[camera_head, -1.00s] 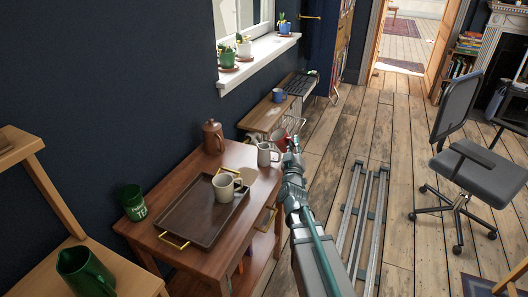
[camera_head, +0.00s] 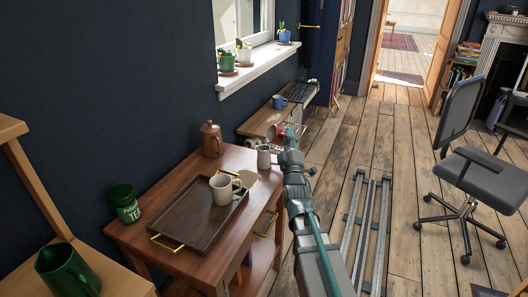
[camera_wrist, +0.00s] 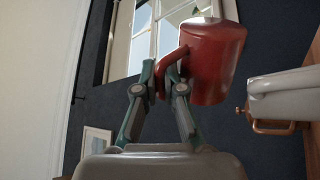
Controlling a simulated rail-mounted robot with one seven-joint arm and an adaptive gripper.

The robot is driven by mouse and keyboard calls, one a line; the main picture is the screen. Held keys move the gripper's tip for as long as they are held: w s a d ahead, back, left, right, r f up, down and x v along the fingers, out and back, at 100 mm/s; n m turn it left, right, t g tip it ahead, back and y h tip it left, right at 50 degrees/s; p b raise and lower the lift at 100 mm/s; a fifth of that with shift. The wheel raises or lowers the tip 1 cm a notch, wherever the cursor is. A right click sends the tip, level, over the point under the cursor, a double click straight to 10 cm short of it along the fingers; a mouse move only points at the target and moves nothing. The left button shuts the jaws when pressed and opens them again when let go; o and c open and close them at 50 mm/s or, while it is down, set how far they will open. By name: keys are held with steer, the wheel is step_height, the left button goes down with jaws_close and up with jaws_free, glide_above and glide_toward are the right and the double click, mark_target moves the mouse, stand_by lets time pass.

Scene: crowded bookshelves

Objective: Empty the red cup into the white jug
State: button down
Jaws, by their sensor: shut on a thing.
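My gripper (camera_wrist: 163,75) is shut on the handle of the red cup (camera_wrist: 210,65) in the wrist view, with the cup beside the fingertips. In the head view a bit of the red cup (camera_head: 272,131) shows at the far end of my arm, partly hidden, just beyond the table's far right corner. The white jug (camera_head: 263,157) stands upright on the table's far right corner, just left of my arm and nearer than the cup. The cup is apart from the jug. What is inside the cup and the jug cannot be seen.
The wooden table (camera_head: 145,232) holds a dark tray (camera_head: 185,225) with a pale mug (camera_head: 222,189), a brown pot (camera_head: 211,139) and a green tin (camera_head: 126,204). A green jug (camera_head: 66,270) stands at lower left. A pale object (camera_wrist: 285,90) at the wrist view's right is unclear.

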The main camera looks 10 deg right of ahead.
mark_target(280, 132)
steer(key=shift+f+n, duration=0.1)
steer(key=shift+n, duration=0.2)
steer(key=shift+a+n, duration=0.1)
steer(key=shift+n, duration=0.3)
steer(key=shift+a+r+n+t+y+p, duration=0.3)
steer(key=shift+r+n+t+y+p, duration=0.15)
steer(key=shift+n+y+p, duration=0.3)
steer(key=shift+s+a+r+n+y+p, duration=0.1)
steer(key=shift+a+r+n+y+p, duration=0.2)
steer(key=shift+n, duration=0.35)
steer(key=shift+a+r+n+y+p, duration=0.1)
steer(key=shift+a+n+y+p, duration=0.1)
steer(key=shift+n+y+p, duration=0.3)
steer(key=shift+a+n, duration=0.1)
steer(key=shift+n, duration=0.2)
steer(key=shift+a+n+t+y, duration=0.1)
steer(key=shift+n+t+y, duration=0.15)
steer(key=shift+n+y, duration=0.35)
steer(key=shift+a+r+n+y+b, duration=0.15)
steer(key=shift+n+y+b, duration=0.25)
steer(key=shift+n, duration=0.3)
steer(key=shift+a+r+n+y, duration=0.15)
steer(key=shift+a+n+y, duration=0.1)
steer(key=shift+n+y, duration=0.4)
